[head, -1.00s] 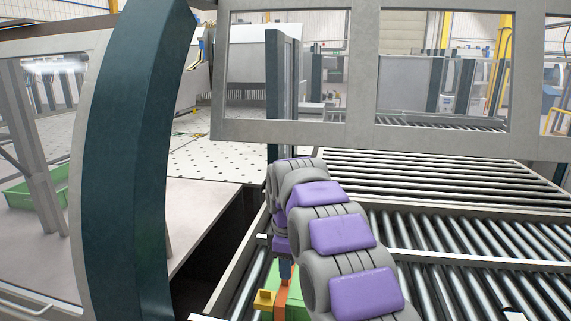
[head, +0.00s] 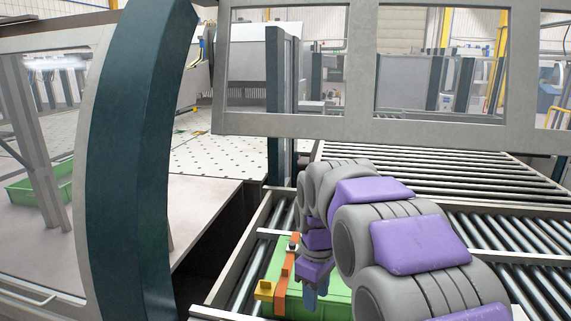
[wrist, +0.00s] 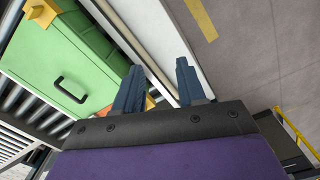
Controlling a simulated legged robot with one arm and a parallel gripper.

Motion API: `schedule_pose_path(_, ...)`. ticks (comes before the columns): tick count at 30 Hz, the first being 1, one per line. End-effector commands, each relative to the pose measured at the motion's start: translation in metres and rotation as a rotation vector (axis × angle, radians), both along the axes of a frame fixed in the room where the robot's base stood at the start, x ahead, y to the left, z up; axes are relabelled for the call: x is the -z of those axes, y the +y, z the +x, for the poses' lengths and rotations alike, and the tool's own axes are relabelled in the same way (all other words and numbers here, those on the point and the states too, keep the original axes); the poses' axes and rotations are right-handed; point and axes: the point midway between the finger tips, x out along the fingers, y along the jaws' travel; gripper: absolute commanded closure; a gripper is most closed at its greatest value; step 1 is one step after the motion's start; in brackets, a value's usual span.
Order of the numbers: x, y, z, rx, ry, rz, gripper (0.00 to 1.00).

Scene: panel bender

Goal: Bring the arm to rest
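My arm, grey with purple panels, reaches forward and down over the roller conveyor in the head view. My gripper (head: 310,296) points down there, beside the green case. In the wrist view my gripper (wrist: 160,82) shows two dark blue fingers spread apart with nothing between them. A white edge and the grey floor lie beyond the fingers.
A green case (wrist: 62,62) with a black handle and orange and yellow parts sits on the rollers; the case (head: 325,300) is partly hidden by my arm. A roller conveyor (head: 440,180) extends right. A dark curved post (head: 130,160) stands left. A windowed frame (head: 362,130) crosses ahead.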

Motion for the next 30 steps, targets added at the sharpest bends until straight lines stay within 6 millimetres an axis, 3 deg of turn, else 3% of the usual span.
schedule_pose_path(1,0.002,-0.008,-0.020,0.053,0.008,-0.001,0.60)
schedule_pose_path(11,0.027,-0.047,-0.140,0.418,0.059,-0.016,0.60)
schedule_pose_path(21,0.075,-0.070,-0.266,0.786,0.108,-0.047,0.60)
schedule_pose_path(24,0.089,-0.073,-0.294,0.867,0.118,-0.055,0.60)
schedule_pose_path(30,0.103,-0.075,-0.320,0.950,0.130,-0.065,0.60)
